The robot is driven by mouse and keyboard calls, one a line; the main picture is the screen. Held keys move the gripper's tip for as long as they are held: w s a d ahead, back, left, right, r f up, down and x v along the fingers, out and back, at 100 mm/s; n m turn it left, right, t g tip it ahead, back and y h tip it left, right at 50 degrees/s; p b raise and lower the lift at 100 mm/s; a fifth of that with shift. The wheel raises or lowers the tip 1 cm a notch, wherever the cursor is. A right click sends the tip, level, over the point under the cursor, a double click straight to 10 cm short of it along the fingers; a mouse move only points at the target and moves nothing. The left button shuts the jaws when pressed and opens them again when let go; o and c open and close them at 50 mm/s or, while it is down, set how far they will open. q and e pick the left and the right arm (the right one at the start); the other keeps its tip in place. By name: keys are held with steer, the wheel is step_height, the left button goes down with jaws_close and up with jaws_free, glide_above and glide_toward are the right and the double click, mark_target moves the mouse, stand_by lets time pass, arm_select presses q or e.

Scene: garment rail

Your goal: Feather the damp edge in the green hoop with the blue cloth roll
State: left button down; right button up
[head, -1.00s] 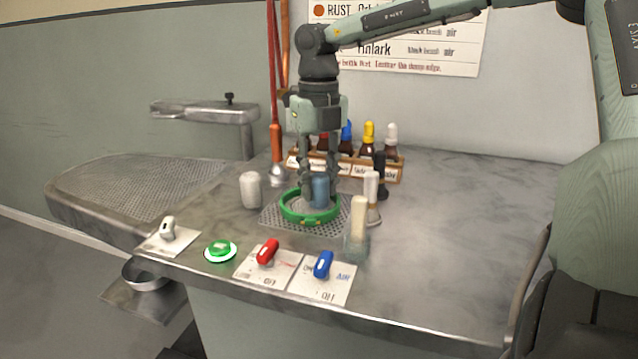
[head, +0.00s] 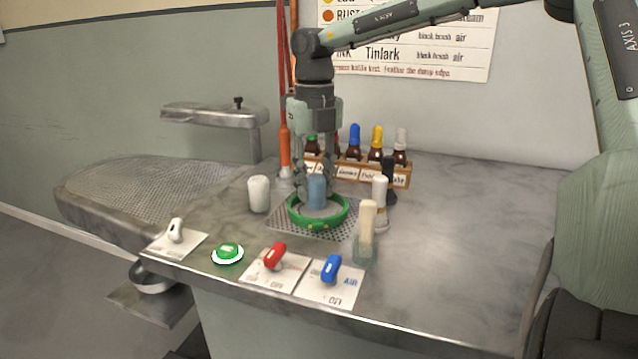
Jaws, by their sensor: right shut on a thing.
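The green hoop (head: 334,222) lies on a perforated metal plate (head: 290,230) on the grey table. The blue cloth roll (head: 316,190) stands upright inside the hoop's outline. My right gripper (head: 316,182) points straight down and is shut on the roll, its fingers on either side. Whether the roll's lower end touches the surface in the hoop cannot be made out. The damp edge is too small to see. My left gripper is not in view.
A white cylinder (head: 259,194) stands left of the hoop. Pale-topped brushes (head: 367,222) and a dark one stand close on the right. A wooden rack (head: 372,174) of dropper bottles is behind. Red (head: 275,256) and blue (head: 330,268) switches and a green button (head: 228,252) line the front. The table's right side is clear.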

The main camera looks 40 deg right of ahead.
mark_target(318, 193)
steer(key=shift+w+a, duration=0.15)
steer(key=shift+a, duration=0.25)
steer(key=shift+a+f+b, duration=0.1)
steer(key=shift+a+b, duration=0.4)
steer(key=shift+a, duration=0.05)
steer(key=shift+s+a+b, duration=0.3)
steer(key=shift+s+a, duration=0.05)
steer(key=shift+s, duration=0.25)
steer(key=shift+s+b, duration=0.3)
steer(key=shift+s, duration=0.3)
steer(key=shift+s, duration=0.15)
steer(key=shift+s+d, duration=0.2)
steer(key=shift+s, duration=0.2)
steer(key=shift+d, duration=0.2)
